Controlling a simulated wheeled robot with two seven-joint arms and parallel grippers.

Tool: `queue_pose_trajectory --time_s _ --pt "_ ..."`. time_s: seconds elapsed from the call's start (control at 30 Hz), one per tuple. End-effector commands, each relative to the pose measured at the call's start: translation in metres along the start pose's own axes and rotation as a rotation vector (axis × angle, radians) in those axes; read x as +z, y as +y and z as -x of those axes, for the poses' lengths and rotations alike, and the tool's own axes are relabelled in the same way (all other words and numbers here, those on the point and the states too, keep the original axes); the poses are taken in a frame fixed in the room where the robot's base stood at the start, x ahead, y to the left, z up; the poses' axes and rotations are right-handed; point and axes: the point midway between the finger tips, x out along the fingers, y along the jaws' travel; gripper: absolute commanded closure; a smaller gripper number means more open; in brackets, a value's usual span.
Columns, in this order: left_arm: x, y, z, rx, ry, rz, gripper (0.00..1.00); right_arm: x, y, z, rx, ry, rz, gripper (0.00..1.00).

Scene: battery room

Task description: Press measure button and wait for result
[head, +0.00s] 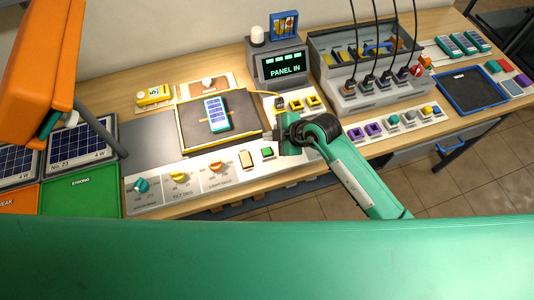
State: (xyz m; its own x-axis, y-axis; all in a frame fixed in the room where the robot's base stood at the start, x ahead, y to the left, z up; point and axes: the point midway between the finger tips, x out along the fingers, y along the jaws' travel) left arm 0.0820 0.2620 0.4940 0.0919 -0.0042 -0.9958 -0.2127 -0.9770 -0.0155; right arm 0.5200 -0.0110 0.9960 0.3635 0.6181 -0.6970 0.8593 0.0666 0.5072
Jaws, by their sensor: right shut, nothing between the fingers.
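A grey instrument with a dark display (284,66) reads "PANEL IN" in green letters. A small teal-framed solar panel (216,114) lies on the black plate (188,133) left of the instrument. My right gripper (281,136) is shut and empty, over the strip's right end, just right of and above the green button in the picture. I cannot tell its height or whether it touches anything. My left gripper is not in view.
Knobs (178,178) line the strip's left part. A grey socket box (362,95) with hanging black cables stands at the back right. A yellow meter (153,95) lies at the back left. A green bin (82,193) and an orange overhanging body (40,70) occupy the left.

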Motion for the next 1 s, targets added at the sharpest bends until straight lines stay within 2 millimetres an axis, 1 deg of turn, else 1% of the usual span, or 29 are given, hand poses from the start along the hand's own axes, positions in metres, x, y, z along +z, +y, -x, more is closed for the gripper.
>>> queue_pose_trajectory --time_s 0.03,0.23,0.4,0.5,1.0 --pt "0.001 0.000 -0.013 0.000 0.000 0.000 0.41 0.006 -0.006 -0.009 0.000 0.000 0.001 1.00" --pt "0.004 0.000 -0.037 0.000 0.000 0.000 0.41 0.017 -0.017 -0.023 0.000 0.000 0.002 1.00" --pt "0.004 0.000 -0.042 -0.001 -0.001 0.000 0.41 0.025 -0.025 -0.035 0.000 0.001 -0.002 1.00" --pt "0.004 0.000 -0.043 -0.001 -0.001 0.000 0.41 0.027 -0.027 -0.038 0.000 0.001 0.000 1.00" --pt "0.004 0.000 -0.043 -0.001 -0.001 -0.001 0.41 0.027 -0.028 -0.038 0.000 0.001 0.000 1.00"
